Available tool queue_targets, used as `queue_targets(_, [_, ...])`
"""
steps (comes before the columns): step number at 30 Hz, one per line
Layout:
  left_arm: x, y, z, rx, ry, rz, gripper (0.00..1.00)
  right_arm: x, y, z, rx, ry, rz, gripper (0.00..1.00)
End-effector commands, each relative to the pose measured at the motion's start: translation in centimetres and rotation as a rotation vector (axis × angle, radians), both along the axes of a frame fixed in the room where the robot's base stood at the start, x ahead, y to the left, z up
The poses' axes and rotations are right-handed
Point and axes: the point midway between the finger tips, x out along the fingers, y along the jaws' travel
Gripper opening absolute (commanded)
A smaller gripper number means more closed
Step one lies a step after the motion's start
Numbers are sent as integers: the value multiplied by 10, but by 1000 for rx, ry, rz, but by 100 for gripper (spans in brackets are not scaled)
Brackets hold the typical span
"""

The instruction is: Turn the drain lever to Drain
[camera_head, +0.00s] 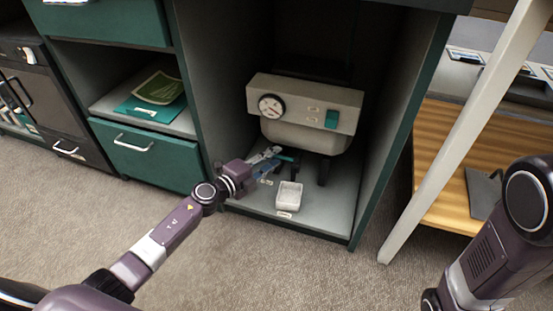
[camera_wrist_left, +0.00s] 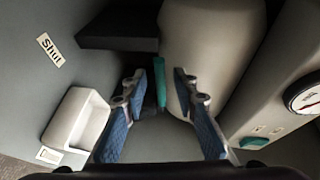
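A beige machine (camera_head: 305,105) with a round dial stands inside the open dark cabinet. Its teal drain lever (camera_head: 288,157) shows under the body, partly hidden by my left gripper (camera_head: 267,163). In the left wrist view, the teal lever (camera_wrist_left: 160,82) appears between the spread blue-padded fingers of the left gripper (camera_wrist_left: 159,90); I cannot tell whether they touch it. A "Shut" label (camera_wrist_left: 49,49) is on the cabinet floor to the left in that view. My right arm is at the lower right; its gripper is out of frame.
A small white tray (camera_head: 288,196) sits on the cabinet floor below the machine, with a label in front of it. The cabinet's right side wall (camera_head: 388,130) and drawers at left (camera_head: 150,155) bound the space. A wooden shelf (camera_head: 455,140) stands at right.

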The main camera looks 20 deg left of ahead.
Motion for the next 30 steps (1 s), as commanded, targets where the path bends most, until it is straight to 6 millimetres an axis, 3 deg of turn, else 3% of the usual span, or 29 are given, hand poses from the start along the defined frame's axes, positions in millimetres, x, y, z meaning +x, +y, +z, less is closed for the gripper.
queue_targets(5, [13,-6,-3,1,0,0,27,-2,0,-6,-1,-4,-1,0])
queue_targets(14, [15,-7,-3,1,0,0,27,-2,0,-5,0,-5,-1,0])
queue_targets(21, [15,-7,-3,1,0,0,1,-2,0,-6,-1,-6,-1,0])
queue_targets(30, [15,-7,-3,1,0,0,0,-2,0,-6,0,-5,-1,0])
